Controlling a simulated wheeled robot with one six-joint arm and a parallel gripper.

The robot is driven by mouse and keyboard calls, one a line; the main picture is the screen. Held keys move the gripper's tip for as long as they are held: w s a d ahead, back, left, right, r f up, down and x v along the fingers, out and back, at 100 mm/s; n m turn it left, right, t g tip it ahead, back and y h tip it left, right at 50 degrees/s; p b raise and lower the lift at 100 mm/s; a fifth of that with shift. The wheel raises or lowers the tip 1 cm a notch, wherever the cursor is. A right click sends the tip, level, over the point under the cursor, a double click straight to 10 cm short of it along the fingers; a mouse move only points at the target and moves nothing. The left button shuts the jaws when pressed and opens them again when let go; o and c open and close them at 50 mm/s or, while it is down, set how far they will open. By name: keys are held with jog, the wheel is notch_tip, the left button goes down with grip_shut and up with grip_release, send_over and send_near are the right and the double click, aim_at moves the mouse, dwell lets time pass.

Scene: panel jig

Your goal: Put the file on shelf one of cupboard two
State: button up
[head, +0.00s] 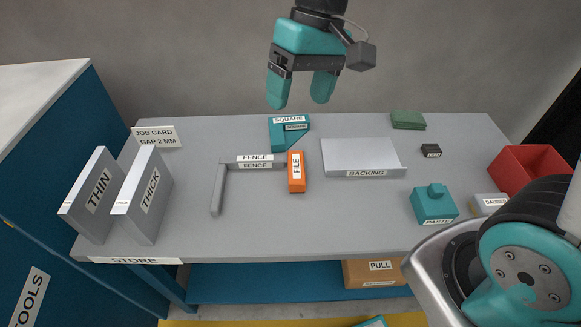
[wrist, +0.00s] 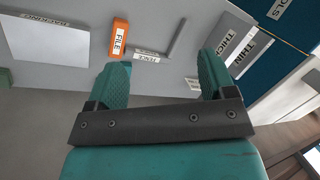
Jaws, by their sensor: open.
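The file (head: 296,184) is an orange block with a white FILE label. It stands on the grey bench, at the right end of the grey L-shaped fence, and I cannot tell if they touch. It also shows in the wrist view (wrist: 121,27), beyond my left-hand finger. My gripper (head: 301,98) is open and empty, above the back of the bench and apart from the file. It shows in the wrist view (wrist: 162,85) with its fingers spread. A blue cabinet labelled TOOLS (head: 70,215) stands at the left. No cupboard two label can be read.
The bench (head: 250,225) holds THIN (head: 90,200) and THICK (head: 146,200) panels, the fence (head: 217,190), a teal square (head: 276,133), a backing plate (head: 350,152), a paste pot (head: 433,205) and a red bin (head: 525,168). The front middle is clear. A PULL box (head: 370,272) sits below.

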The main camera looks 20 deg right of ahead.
jog(key=w+d+f+m+g, duration=0.1)
jog(key=w+f, duration=0.1)
jog(key=w, duration=0.3)
jog(key=w+d+f+m, duration=0.1)
jog(key=w+f+m, duration=0.15)
jog(key=w, duration=0.25)
jog(key=m+g+h+p, duration=0.2)
jog(key=m, duration=0.1)
send_near(297, 165)
jog(key=p+x, duration=0.3)
jog(key=x, duration=0.2)
jog(key=shift+w+a+f, duration=0.1)
jog(key=shift+f, duration=0.15)
jog(key=p+x, duration=0.2)
jog(key=x, duration=0.2)
jog(key=shift+s+f+p, duration=0.25)
jog(key=shift+p, duration=0.15)
jog(key=shift+s+a+f, duration=0.1)
jog(key=shift+f, duration=0.4)
jog(key=shift+c, duration=0.2)
jog(key=c, duration=1.3)
jog(key=shift+r, duration=0.1)
